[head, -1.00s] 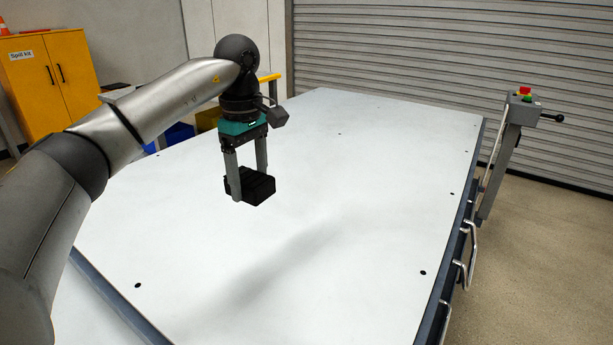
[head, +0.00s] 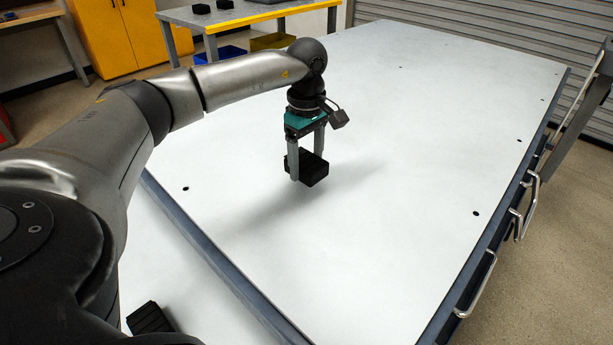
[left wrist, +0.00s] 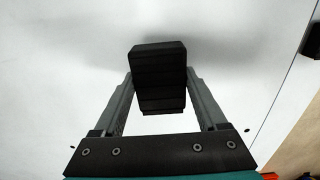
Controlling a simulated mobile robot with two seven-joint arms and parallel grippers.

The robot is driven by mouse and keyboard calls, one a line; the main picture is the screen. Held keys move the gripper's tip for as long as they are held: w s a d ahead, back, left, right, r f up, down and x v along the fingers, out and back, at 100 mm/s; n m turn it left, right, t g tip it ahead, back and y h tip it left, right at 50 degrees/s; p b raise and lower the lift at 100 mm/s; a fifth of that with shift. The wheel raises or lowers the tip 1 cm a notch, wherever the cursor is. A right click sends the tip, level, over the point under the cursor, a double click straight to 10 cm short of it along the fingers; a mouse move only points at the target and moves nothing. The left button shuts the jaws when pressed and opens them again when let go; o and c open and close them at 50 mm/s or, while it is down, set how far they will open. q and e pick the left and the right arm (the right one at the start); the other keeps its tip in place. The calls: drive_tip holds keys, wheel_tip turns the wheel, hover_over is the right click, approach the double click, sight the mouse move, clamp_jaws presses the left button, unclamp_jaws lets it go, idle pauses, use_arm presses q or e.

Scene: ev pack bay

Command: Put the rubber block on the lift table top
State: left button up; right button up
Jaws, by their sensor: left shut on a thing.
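The rubber block (head: 313,170) is black and ribbed. My left gripper (head: 307,168) is shut on it, one finger on each side. Gripper and block are over the white lift table top (head: 400,150), with a soft shadow on the surface below. The block appears a little above the top; the exact gap is hard to tell. In the left wrist view the block (left wrist: 158,75) sits between the fingertips, with white surface behind it. My right gripper is not in view.
Another black ribbed block (head: 150,318) lies at the bottom left, partly hidden by my arm. A grey workbench with a yellow edge (head: 240,18) stands behind at the left. Metal handles (head: 525,205) run along the table's right side. The top around the block is clear.

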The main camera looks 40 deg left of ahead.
use_arm(q)
drive_tip(key=shift+f+b, duration=0.5)
drive_tip(key=shift+f, duration=1.35)
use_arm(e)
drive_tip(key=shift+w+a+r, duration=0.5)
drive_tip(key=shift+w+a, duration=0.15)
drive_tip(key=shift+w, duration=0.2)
use_arm(q)
drive_tip(key=o, duration=1.5)
drive_tip(key=shift+f, duration=0.1)
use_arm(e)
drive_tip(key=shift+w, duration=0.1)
